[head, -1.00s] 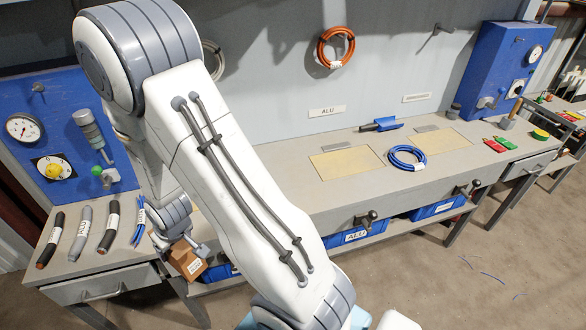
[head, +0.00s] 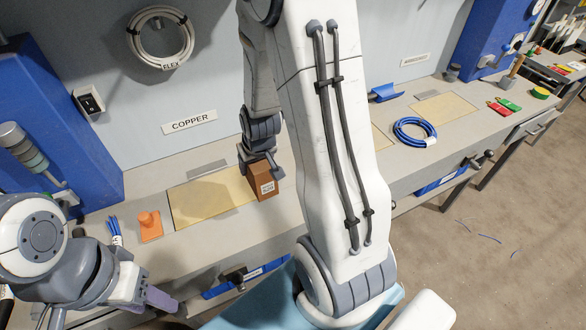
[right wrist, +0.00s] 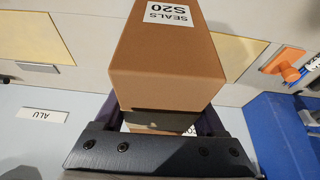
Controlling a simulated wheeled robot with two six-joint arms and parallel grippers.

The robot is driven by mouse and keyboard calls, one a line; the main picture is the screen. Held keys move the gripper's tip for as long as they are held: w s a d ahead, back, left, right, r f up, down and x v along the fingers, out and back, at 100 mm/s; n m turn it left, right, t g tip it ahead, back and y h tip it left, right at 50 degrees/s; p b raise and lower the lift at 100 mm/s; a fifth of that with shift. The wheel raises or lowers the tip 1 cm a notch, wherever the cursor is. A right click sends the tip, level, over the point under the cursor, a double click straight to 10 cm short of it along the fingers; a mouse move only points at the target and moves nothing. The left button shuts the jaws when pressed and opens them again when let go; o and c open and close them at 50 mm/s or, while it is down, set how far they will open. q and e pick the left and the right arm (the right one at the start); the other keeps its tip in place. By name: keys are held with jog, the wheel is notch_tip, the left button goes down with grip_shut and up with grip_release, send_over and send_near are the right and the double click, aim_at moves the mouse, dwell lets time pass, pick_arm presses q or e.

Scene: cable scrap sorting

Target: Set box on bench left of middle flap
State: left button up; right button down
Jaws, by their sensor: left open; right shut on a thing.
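The brown box (head: 263,181) with a white label is held by my right gripper (head: 258,163) at the right end of the left flap (head: 207,200). Whether its base touches the bench (head: 300,198) is unclear. In the right wrist view the box (right wrist: 168,62), labelled SEALS S20, is between the fingers of my right gripper (right wrist: 165,122). The middle flap (head: 381,138) is a yellow panel mostly hidden behind my right arm; a yellow panel (right wrist: 35,38) also shows beside the ALU label. My left gripper (head: 160,299) is open and empty near the front left edge.
An orange block (head: 150,226) and blue cable pieces (head: 115,230) lie left of the left flap. A coil of blue cable (head: 415,131) lies between the middle and right flaps. A blue machine (head: 55,130) stands at left.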

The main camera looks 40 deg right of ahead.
pick_arm(q)
notch_tip(320, 180, down, 9)
jog(key=b, duration=0.7)
pick_arm(e)
jog(key=s+d+f+m+h, duration=0.15)
jog(key=s+d+m, duration=0.35)
jog(key=s+d, duration=0.65)
jog(key=shift+w+a+f+p, duration=0.1)
jog(key=shift+w+f+p, duration=1.05)
jog(key=shift+w+f, duration=0.8)
jog(key=shift+w+a+f+p, duration=0.1)
jog(key=shift+w+f+p, duration=1.2)
jog(key=shift+w, duration=1)
jog(key=shift+w+a+f+p, duration=0.1)
jog(key=shift+w+f+p, duration=0.85)
jog(key=shift+w+f, duration=1.1)
pick_arm(q)
notch_tip(320, 180, up, 7)
pick_arm(e)
jog(key=shift+r, duration=0.1)
pick_arm(q)
jog(key=shift+a+f, duration=0.1)
jog(key=shift+f, duration=0.05)
